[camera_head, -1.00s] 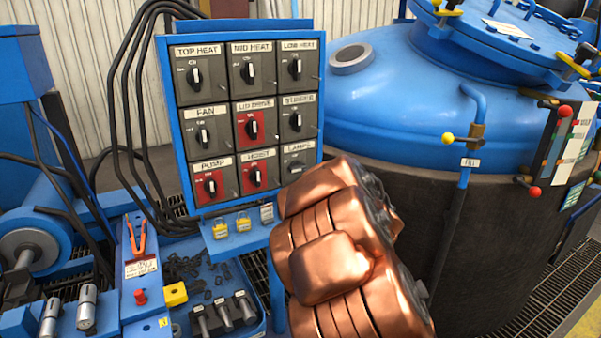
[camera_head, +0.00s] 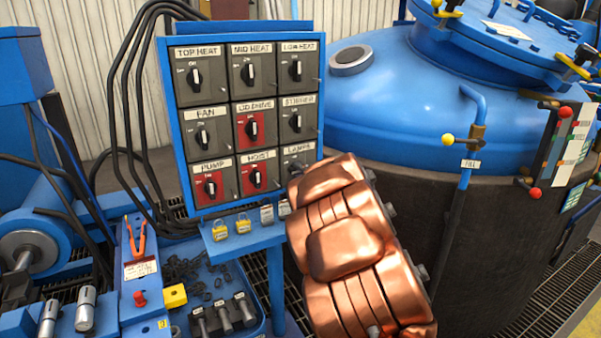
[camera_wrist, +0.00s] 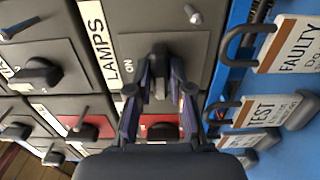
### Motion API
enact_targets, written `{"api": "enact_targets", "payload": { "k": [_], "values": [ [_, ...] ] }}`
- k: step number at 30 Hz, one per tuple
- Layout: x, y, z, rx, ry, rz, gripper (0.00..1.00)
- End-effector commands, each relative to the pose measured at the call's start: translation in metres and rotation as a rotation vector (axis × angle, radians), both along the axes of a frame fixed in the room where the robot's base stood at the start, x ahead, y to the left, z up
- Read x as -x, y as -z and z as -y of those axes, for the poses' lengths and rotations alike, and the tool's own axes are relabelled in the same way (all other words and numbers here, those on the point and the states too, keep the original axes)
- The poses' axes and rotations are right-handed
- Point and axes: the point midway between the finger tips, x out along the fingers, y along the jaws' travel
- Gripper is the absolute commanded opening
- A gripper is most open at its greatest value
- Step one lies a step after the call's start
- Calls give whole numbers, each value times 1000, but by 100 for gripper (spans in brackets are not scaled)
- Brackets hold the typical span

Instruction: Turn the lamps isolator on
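The lamps isolator is the bottom right switch of the panel. The knob's grip lies crosswise to the ON mark. My gripper (camera_wrist: 163,82) has one finger on each side of the knob, with a small gap showing on the right side; I see no firm grip. In the head view the lamps switch (camera_head: 291,160) is partly hidden by my copper-coloured wrist, and my fingertips are hard to make out there.
Other isolators share the panel (camera_head: 165,120), with the hoist switch (camera_head: 256,178) close to the left. The blue vessel (camera_head: 400,90) stands to the right.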

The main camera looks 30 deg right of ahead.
Motion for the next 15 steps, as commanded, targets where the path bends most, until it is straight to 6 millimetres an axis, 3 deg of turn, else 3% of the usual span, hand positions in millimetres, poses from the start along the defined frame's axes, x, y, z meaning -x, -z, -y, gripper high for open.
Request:
{"api": "enact_targets", "payload": {
  "k": [5, 15],
  "values": [
    [0, 0, 0, 0, 0, 0, 0],
    [0, 0, 0, -10, 0, 0, 0]
  ]
}}
